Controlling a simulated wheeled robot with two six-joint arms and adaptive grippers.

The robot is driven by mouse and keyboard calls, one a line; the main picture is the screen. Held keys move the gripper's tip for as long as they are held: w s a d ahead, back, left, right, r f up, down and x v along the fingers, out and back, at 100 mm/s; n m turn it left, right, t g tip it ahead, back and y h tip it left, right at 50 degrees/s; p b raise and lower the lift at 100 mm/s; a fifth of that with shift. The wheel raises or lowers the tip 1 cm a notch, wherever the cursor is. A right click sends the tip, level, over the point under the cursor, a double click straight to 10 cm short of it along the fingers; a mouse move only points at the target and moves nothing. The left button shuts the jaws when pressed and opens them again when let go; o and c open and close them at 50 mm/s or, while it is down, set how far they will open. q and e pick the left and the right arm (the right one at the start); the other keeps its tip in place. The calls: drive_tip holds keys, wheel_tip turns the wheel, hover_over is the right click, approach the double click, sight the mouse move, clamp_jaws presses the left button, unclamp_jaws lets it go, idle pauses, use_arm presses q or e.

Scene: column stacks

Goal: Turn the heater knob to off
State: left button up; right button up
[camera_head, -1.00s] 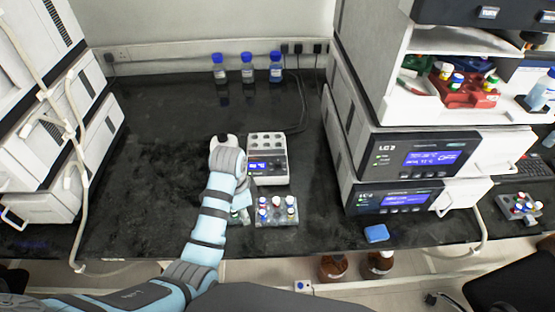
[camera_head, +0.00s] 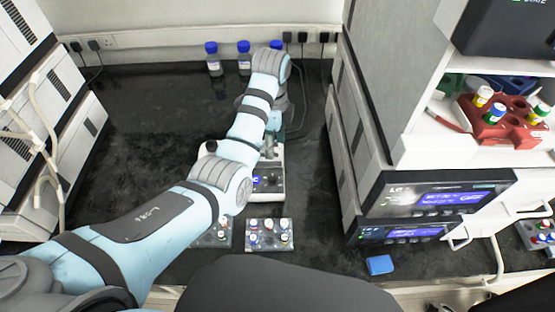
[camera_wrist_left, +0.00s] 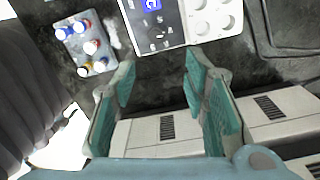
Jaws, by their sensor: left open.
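The white heater (camera_head: 266,200) stands on the black bench, partly covered by my left arm in the head view. Its blue display (camera_head: 258,181) shows beside the arm. In the left wrist view the heater (camera_wrist_left: 172,30) is at the top, with part of its lit display and round wells; I cannot clearly make out its knob. My left gripper (camera_wrist_left: 160,72) is open and empty, its teal fingers spread below the heater's picture edge and apart from it. In the head view its fingers are hard to see behind the arm. My right gripper is not in view.
A rack of capped vials (camera_head: 270,246) sits in front of the heater; another is partly behind my arm. Blue-capped bottles (camera_head: 244,58) stand at the back. White instruments (camera_head: 430,200) rise at right, with a blue block (camera_head: 380,264) before them. The bench at left is clear.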

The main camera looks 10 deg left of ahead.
use_arm(q)
drive_tip(key=b, duration=0.2)
hover_over(273, 176)
drive_tip(key=s, duration=0.1)
wheel_tip(273, 176, down, 8)
drive_tip(key=shift+f, duration=0.2)
drive_tip(key=f, duration=0.1)
drive_tip(key=f+b, duration=0.1)
drive_tip(key=f, duration=0.3)
drive_tip(key=shift+w+f, duration=0.2)
drive_tip(key=shift+w, duration=0.2)
drive_tip(key=shift+f, duration=0.15)
drive_tip(key=shift+s, duration=0.15)
drive_tip(key=shift+r, duration=0.2)
drive_tip(key=shift+c, duration=0.7)
clamp_jaws()
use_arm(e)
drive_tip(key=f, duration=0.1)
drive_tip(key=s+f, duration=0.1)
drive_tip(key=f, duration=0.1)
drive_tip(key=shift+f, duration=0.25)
